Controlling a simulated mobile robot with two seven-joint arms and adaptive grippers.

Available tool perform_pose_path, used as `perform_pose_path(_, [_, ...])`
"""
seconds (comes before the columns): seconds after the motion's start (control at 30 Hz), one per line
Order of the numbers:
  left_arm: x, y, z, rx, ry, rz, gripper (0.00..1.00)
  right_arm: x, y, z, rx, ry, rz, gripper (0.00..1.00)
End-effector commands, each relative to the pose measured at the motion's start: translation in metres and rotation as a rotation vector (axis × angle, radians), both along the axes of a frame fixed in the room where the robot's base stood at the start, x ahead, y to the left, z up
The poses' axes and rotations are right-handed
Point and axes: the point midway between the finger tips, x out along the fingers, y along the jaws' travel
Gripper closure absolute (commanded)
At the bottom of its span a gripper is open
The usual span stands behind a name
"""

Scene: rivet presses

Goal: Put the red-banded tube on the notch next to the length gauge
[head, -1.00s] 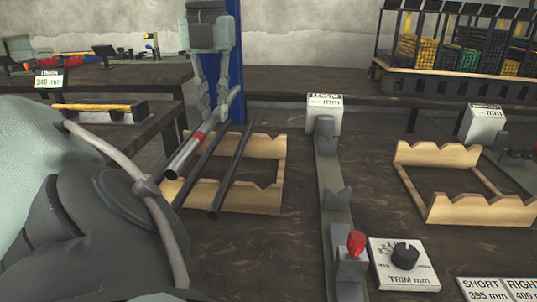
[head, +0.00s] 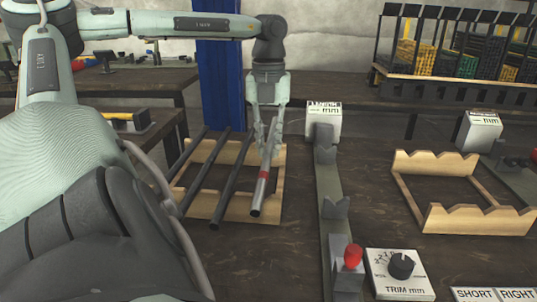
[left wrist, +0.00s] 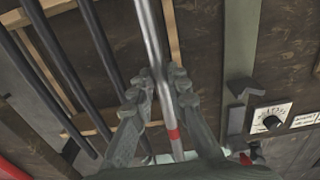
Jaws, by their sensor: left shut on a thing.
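The red-banded tube (head: 259,190) is silver with a red band and a dark near end. My left gripper (head: 264,146) is shut on it, behind the band. The tube points toward me at the right end of the left wooden rack (head: 233,212); I cannot tell whether it touches the wood. In the left wrist view the tube (left wrist: 151,40) passes between the fingers (left wrist: 158,92), with the band near the palm. The length gauge (head: 330,180), a grey-green rail with a white display box and V-shaped supports, stands just right of the rack. My right gripper is not in view.
Several dark tubes (head: 234,172) lie across the left rack. An empty notched wooden rack (head: 478,219) stands at the right. A red knob (head: 353,256) and a trim dial box (head: 398,275) are at the front. Bare tabletop lies between the gauge and right rack.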

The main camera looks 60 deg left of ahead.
Motion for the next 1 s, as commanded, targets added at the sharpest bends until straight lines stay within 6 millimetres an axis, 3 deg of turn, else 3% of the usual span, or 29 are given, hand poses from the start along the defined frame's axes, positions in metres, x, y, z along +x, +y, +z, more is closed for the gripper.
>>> perform_pose_path(0.23, [0.000, -0.001, -0.031, -0.001, -0.002, -0.002, 1.00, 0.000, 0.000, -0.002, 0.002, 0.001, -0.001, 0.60])
perform_pose_path(0.67, [0.000, 0.000, -0.035, 0.000, -0.002, -0.001, 1.00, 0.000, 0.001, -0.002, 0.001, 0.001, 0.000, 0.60])
perform_pose_path(0.7, [0.000, -0.001, -0.036, -0.001, 0.000, -0.002, 0.80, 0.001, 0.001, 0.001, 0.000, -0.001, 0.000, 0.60])
perform_pose_path(0.8, [0.000, -0.001, -0.036, -0.001, 0.000, -0.002, 0.67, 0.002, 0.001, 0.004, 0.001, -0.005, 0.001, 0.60])
perform_pose_path(1.0, [0.000, -0.001, -0.036, -0.001, 0.000, -0.002, 0.64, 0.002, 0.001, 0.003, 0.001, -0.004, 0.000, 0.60])
